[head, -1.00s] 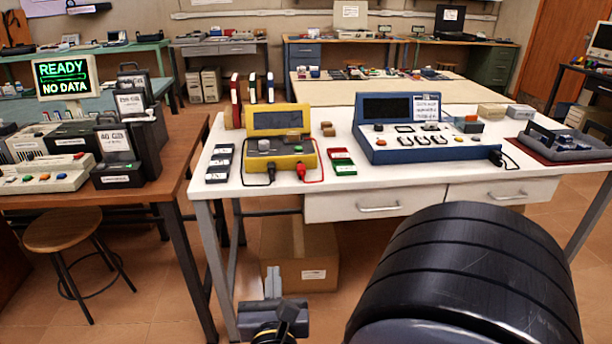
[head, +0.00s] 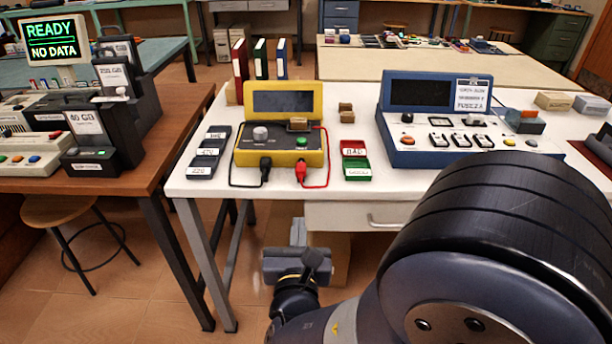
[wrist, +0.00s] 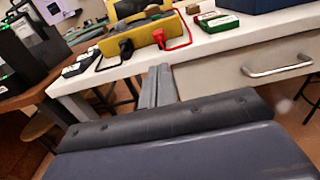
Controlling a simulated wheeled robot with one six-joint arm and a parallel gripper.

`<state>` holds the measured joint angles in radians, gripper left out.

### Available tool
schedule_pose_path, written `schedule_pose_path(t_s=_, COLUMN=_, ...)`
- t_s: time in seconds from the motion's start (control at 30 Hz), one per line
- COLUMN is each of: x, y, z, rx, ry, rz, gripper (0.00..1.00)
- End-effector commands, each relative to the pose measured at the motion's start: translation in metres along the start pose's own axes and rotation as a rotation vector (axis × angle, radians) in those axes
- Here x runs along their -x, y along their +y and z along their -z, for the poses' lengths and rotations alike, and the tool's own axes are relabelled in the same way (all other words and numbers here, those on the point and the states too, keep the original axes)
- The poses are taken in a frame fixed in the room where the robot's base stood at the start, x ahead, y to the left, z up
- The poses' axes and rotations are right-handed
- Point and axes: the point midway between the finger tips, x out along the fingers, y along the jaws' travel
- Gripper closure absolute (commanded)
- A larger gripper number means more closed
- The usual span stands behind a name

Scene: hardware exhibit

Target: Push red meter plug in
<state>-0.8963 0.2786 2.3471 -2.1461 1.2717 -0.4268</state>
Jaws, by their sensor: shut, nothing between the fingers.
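The yellow meter (head: 282,130) stands near the left end of the white table, its dark screen facing me. The red plug (head: 301,171) sits at its front face on the right, with a red lead looping up its right side. The black plug (head: 265,168) is left of it with a black lead. I cannot tell how deep the red plug sits. In the wrist view the red plug (wrist: 159,38) shows beyond the fingers. My gripper (head: 290,252) is shut and empty, below and in front of the table edge, apart from the plug; it also shows in the wrist view (wrist: 158,70).
Labelled dark blocks (head: 208,150) lie left of the meter; red and green blocks (head: 355,160) lie right of it. A blue console (head: 440,120) stands further right. A drawer handle (head: 388,220) sticks out under the tabletop. A brown table (head: 160,165) stands left.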

Motion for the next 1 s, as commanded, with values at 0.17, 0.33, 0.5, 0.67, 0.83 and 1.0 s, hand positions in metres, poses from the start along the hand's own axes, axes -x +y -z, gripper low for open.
schedule_pose_path(t_s=0.17, x=-0.021, y=-0.002, z=0.001, rx=0.0, ry=-0.001, rz=0.006, gripper=1.0)
schedule_pose_path(t_s=0.33, x=-0.049, y=-0.002, z=0.001, rx=0.0, ry=0.0, rz=0.007, gripper=1.0)
schedule_pose_path(t_s=0.5, x=-0.082, y=-0.002, z=0.001, rx=-0.001, ry=0.0, rz=0.006, gripper=1.0)
schedule_pose_path(t_s=0.67, x=-0.111, y=-0.002, z=0.001, rx=-0.001, ry=0.0, rz=0.004, gripper=1.0)
schedule_pose_path(t_s=0.83, x=-0.129, y=-0.001, z=0.001, rx=-0.001, ry=0.001, rz=0.002, gripper=1.0)
schedule_pose_path(t_s=1.0, x=-0.135, y=0.0, z=0.0, rx=0.0, ry=0.0, rz=0.0, gripper=1.0)
